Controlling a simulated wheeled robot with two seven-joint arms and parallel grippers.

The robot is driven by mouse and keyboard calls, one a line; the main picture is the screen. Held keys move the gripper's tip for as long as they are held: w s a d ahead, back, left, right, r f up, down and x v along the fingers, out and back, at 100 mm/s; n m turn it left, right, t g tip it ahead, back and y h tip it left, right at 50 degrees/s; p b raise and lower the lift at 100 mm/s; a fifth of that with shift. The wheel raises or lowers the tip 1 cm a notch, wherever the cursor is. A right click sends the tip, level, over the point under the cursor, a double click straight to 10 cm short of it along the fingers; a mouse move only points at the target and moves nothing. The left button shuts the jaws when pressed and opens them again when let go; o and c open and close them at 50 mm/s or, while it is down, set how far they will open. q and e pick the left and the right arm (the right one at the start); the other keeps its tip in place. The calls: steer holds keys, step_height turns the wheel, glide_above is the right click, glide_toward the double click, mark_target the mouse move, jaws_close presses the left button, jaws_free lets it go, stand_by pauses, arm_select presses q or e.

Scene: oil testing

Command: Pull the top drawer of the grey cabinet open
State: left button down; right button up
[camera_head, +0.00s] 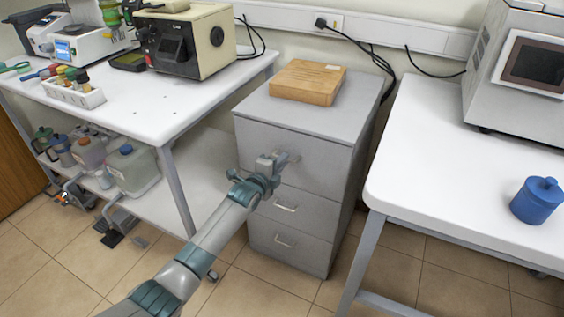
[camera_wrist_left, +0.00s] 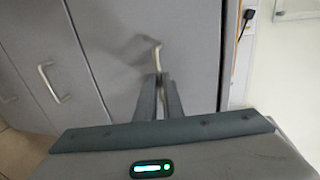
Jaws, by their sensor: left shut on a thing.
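The grey cabinet (camera_head: 327,158) stands between two white tables, with three drawers facing me. The top drawer (camera_head: 256,144) looks flush with the cabinet front. My left gripper (camera_head: 281,160) is at the top drawer's front and covers most of its handle. In the left wrist view the two fingers of the left gripper (camera_wrist_left: 160,84) are shut on the top drawer's handle (camera_wrist_left: 157,55), and part of the handle shows beyond the fingertips. The middle drawer's handle (camera_wrist_left: 49,82) shows to the left in that view. My right gripper is not in view.
A wooden block (camera_head: 307,82) lies on the cabinet top. The left table (camera_head: 150,112) holds instruments, with jugs on its lower shelf. The right table (camera_head: 450,160) holds a blue lidded pot (camera_head: 537,201) and a machine. Tiled floor is clear before the cabinet.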

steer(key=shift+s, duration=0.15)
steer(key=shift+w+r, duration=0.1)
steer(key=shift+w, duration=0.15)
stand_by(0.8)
